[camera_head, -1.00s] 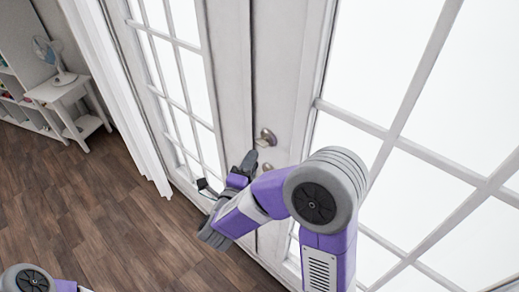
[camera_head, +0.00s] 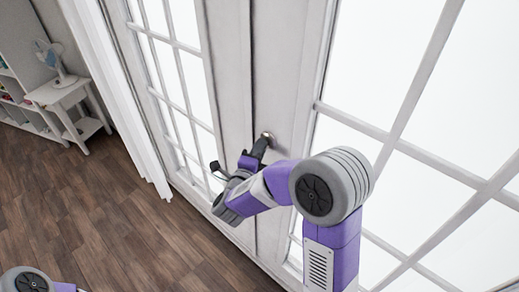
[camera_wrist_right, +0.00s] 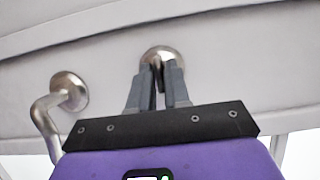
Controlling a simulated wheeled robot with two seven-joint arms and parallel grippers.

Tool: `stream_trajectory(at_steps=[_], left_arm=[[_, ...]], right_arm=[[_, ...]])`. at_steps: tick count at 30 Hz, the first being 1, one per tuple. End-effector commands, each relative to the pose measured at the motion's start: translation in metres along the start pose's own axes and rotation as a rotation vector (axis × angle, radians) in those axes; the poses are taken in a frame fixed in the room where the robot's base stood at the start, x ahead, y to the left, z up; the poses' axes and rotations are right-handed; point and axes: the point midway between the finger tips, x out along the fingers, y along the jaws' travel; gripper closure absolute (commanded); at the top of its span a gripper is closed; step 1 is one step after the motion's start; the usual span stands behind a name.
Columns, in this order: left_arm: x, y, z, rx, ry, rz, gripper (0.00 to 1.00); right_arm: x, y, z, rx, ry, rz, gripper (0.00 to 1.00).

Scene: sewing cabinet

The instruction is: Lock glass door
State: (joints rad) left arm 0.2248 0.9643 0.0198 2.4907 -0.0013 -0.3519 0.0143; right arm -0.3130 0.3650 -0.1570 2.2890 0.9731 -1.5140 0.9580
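The glass door (camera_head: 276,85) has a pale frame and bright panes. Its small round metal lock (camera_head: 267,135) shows just beyond my right gripper (camera_head: 262,146) in the head view. In the right wrist view, the lock (camera_wrist_right: 163,53) is a round metal plate right at the tips of my right gripper (camera_wrist_right: 160,75). The fingers stand close together with a narrow gap, seemingly closed around the lock's turning piece, which they mostly hide. The lever handle (camera_wrist_right: 68,90) is left of the gripper, apart from it. My left gripper is out of view.
A second glass door (camera_head: 165,75) and a white curtain (camera_head: 118,85) are to the left. A small white table (camera_head: 62,93) with a fan (camera_head: 52,62) stands farther left by shelves. The wooden floor (camera_head: 90,205) is clear.

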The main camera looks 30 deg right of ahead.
Motion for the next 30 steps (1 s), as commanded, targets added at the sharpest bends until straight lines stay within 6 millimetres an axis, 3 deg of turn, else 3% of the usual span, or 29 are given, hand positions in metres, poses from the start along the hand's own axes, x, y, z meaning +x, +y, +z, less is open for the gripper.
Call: stream_trajectory(at_steps=[17, 30], left_arm=[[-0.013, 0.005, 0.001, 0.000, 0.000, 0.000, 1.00], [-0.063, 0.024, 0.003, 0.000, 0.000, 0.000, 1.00]], right_arm=[[0.000, -0.003, 0.000, -0.100, 0.000, 0.042, 1.00], [0.000, -0.008, 0.001, -0.457, -0.001, 0.188, 1.00]])
